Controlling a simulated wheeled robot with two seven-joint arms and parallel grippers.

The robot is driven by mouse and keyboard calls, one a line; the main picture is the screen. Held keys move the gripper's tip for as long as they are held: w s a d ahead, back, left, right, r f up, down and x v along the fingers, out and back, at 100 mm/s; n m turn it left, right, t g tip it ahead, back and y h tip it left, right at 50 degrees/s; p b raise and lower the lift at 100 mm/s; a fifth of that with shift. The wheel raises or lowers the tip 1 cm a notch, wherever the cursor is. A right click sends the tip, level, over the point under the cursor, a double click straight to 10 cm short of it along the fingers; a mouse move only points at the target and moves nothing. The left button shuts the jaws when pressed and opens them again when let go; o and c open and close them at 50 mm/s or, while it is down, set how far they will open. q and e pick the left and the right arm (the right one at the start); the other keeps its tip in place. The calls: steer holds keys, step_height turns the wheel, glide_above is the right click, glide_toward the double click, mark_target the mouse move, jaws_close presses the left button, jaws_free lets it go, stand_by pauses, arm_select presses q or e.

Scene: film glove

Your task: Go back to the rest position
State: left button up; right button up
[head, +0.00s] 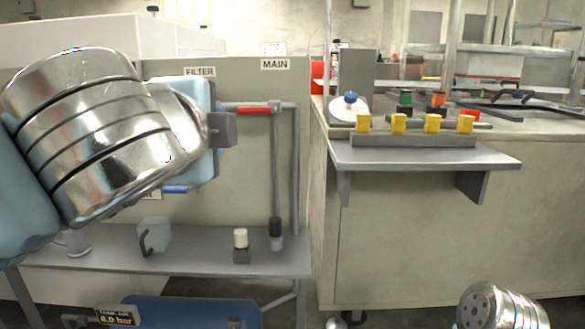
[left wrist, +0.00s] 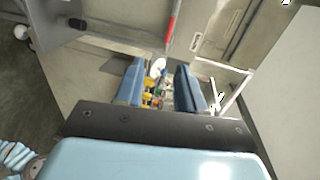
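My left arm comes in from the left in the head view and is raised in front of the panel. My left gripper (head: 222,130) points to the right there, partly hidden by its own wrist. In the left wrist view its two blue fingers stand apart (left wrist: 159,68), with a gap between them. Nothing is held in the gap; distant yellow and green things show through it. My right gripper is out of view; only a silver part of my right arm shows at the bottom right of the head view.
A panel (head: 255,180) with FILTER and MAIN labels and a red-handled pipe (head: 252,109) stands behind my left arm. Below is a grey bench (head: 200,262) with small fittings. On the right, a grey shelf (head: 430,154) carries several yellow blocks (head: 398,122). A blue surface (head: 195,312) is at the bottom.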

arm_select(q)
steer(key=w+d+f+g+h+p, duration=0.1)
steer(key=w+d+f+g, duration=0.2)
steer(key=f, duration=0.5)
steer(key=w+d+f+g+h+p, duration=0.1)
steer(key=w+d+f+g, duration=0.15)
steer(key=w+f, duration=0.5)
step_height(320, 180, down, 20)
steer(key=d+n+g+h+p, duration=0.1)
steer(key=d+n+g+p, duration=0.1)
steer(key=n+g+p, duration=0.15)
steer(key=s+a+f+n+g+h, duration=0.1)
steer(key=s+f+n+g, duration=0.1)
steer(key=f, duration=0.5)
steer(key=s+f+n+g, duration=0.2)
steer(key=f, duration=0.5)
steer(key=s+a+f+n+g+p, duration=0.1)
steer(key=s+a+f+n+p, duration=0.1)
steer(key=s+a+f+n, duration=0.2)
steer(key=s+a+f+n+g+p, duration=0.1)
steer(key=s+a+f+n, duration=0.3)
steer(key=s+f+n, duration=0.4)
steer(key=s+f+p, duration=0.1)
steer(key=s+f, duration=0.3)
steer(key=f, duration=0.1)
steer(key=shift+f, duration=0.15)
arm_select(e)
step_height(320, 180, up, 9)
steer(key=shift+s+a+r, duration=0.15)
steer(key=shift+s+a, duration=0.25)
